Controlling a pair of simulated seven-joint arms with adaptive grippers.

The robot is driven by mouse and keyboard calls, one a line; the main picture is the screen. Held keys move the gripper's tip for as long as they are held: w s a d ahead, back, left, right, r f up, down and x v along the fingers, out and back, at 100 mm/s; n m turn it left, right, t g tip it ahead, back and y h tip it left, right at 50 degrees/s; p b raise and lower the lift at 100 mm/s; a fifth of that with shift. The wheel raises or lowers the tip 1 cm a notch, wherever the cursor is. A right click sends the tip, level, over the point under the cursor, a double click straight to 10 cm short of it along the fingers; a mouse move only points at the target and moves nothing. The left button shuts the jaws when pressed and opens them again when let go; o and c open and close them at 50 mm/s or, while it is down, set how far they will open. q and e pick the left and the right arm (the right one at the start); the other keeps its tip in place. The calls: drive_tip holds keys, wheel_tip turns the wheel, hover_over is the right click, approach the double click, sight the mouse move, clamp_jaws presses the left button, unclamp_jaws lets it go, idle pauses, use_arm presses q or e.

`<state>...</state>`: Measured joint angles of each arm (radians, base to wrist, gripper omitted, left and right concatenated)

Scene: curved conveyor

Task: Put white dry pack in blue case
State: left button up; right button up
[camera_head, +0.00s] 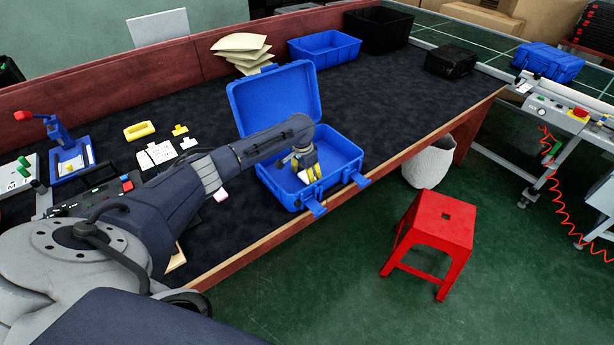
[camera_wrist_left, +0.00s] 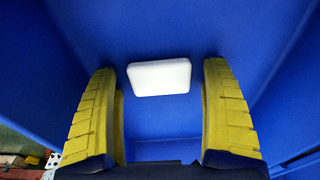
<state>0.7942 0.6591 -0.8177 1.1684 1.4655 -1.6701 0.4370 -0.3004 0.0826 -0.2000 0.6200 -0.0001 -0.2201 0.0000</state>
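The blue case (camera_head: 335,165) stands open on the dark table near its front edge, with its lid (camera_head: 275,100) raised at the back. My left gripper (camera_head: 307,173) reaches down into the case. In the left wrist view its yellow fingers (camera_wrist_left: 161,110) are spread apart. The white dry pack (camera_wrist_left: 159,77) shows between and beyond the fingertips against the blue inside, with gaps at the fingers. A small white patch beside the fingers in the head view (camera_head: 303,177) appears to be the pack. Whether it touches the case floor is unclear. My right gripper is out of view.
A blue bin (camera_head: 325,47), tan envelopes (camera_head: 240,50) and a black case (camera_head: 450,60) are farther back. Yellow and white small parts (camera_head: 157,152) lie left of the case. A pale pinkish item (camera_head: 221,195) sits beside my arm. A red stool (camera_head: 435,225) stands in front.

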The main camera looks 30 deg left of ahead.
sight(304, 178)
use_arm(q)
wheel_tip(304, 178, up, 12)
drive_tip(key=s, duration=0.1)
drive_tip(key=shift+s+a, duration=0.15)
drive_tip(key=shift+a, duration=0.05)
idle(0.6)
drive_tip(key=shift+r, duration=0.1)
